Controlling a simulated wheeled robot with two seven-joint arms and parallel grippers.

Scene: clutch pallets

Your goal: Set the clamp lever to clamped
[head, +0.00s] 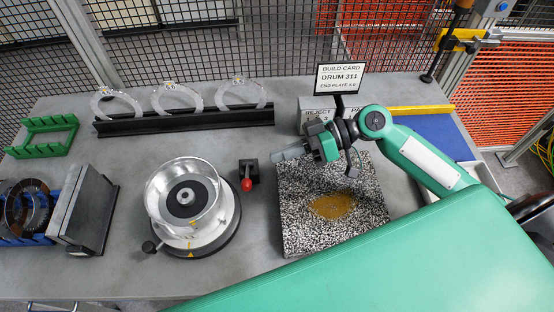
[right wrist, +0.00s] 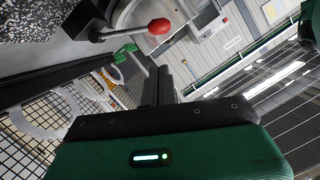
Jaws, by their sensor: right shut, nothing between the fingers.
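The clamp lever is a short handle with a red ball knob (head: 247,185) on a black block (head: 249,168), just right of the round metal drum (head: 183,195). In the head view the knob is at the near side of the block. In the right wrist view the red knob (right wrist: 160,26) ends a thin metal shaft. My right gripper (head: 278,156) is shut and empty, pointing left, to the right of the lever and apart from it. Its fingers (right wrist: 157,86) lie together in the right wrist view. My left gripper is not in view.
A speckled plate (head: 295,215) with a brown patch lies under my right arm. A black rack (head: 184,119) with clear rings stands behind. A build card sign (head: 340,78) is at the back. A green rack (head: 45,135) and dark upright plates (head: 82,207) are at left.

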